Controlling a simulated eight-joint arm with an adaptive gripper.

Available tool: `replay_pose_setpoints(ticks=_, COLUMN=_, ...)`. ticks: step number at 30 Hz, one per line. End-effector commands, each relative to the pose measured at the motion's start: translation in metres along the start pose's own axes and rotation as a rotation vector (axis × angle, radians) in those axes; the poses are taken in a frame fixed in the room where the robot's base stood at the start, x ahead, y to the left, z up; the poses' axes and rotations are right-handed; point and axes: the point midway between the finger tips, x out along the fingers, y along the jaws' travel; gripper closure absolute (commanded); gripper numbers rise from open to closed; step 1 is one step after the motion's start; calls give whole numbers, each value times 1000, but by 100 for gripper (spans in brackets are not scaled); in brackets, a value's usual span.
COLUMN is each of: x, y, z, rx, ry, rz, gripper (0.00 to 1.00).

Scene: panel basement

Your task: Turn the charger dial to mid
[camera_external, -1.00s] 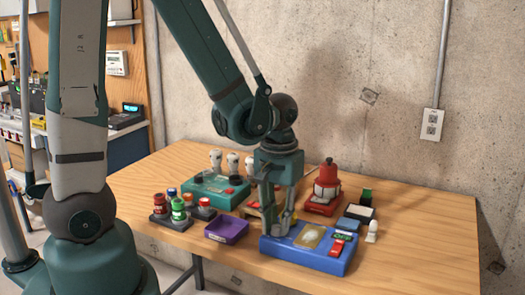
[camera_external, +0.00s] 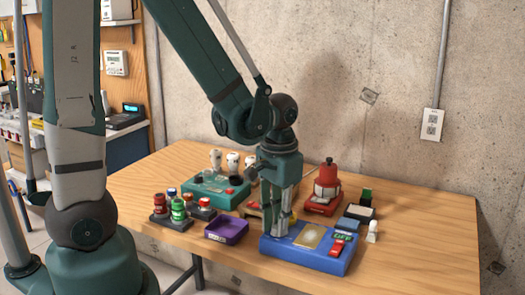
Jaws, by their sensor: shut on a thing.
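The blue charger box (camera_external: 308,260) lies at the front right of the wooden table. It has a tan plate (camera_external: 311,236) and a red switch (camera_external: 337,247) on top, with a small green display (camera_external: 343,237) behind the switch. My gripper (camera_external: 279,232) points straight down over the left part of the box. Its fingers are shut on the charger dial, which they hide. The dial's pointer and marks cannot be read from here.
A purple tray (camera_external: 227,230) stands left of the box, with red and green jars (camera_external: 177,210) beyond it. A teal box (camera_external: 216,187) and a red device (camera_external: 325,188) stand behind. A white figure (camera_external: 372,231) is close on the right. The table's front right is clear.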

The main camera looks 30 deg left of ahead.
Motion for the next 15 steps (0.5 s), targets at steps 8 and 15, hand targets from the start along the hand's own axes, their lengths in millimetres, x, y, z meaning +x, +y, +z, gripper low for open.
replay_pose_setpoints(ticks=8, x=0, y=0, z=0, rx=9, ry=0, rz=0, gripper=93)
replay_pose_setpoints(ticks=15, x=0, y=0, z=0, rx=9, ry=0, rz=0, gripper=66)
